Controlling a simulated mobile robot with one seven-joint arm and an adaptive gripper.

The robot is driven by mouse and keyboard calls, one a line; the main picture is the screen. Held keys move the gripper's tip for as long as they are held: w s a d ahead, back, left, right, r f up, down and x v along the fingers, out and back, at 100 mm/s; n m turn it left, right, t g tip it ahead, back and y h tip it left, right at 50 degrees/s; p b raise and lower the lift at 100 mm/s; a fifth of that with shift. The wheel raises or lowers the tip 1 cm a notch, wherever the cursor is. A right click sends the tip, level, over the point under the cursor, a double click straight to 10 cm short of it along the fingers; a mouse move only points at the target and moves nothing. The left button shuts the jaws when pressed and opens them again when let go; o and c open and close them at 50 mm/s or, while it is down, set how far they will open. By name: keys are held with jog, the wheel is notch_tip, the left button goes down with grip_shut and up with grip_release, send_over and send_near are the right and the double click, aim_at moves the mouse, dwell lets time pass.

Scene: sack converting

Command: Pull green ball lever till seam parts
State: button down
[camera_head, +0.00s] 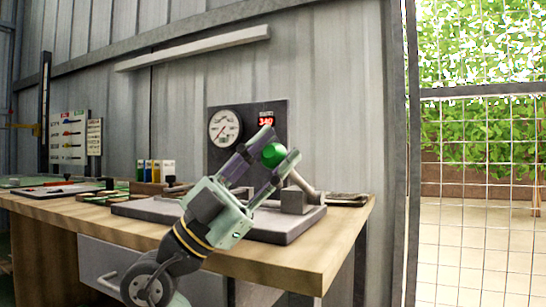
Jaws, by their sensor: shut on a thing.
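The green ball (273,154) of the lever sits between the fingers of my gripper (270,160), which is shut on it. The gripper reaches in from the lower front, tilted up to the right. A grey rod (302,184) slants down to the right to a dark block on a grey base plate (285,229); I cannot tell whether it is the lever's own rod, as the gripper hides the joint. A round dial gauge (225,128) and a red lit readout (266,121) are on a dark panel behind. The seam is not clearly seen.
The base plate rests on a wooden bench (310,262), whose right edge is close by. Small coloured boxes (156,171) and tools lie to the left. A corrugated wall stands behind, and a wire mesh (480,190) is at the right.

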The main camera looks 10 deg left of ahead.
jog(key=c, duration=1.2)
grip_release()
jog(key=shift+o, duration=0.2)
jog(key=shift+a+f, duration=0.25)
jog(key=shift+f, duration=0.05)
jog(key=s+a, duration=0.4)
jog(key=a, duration=0.7)
jog(key=shift+s+a+f, duration=0.15)
jog(key=shift+a, duration=0.15)
jog(key=shift+c, duration=0.3)
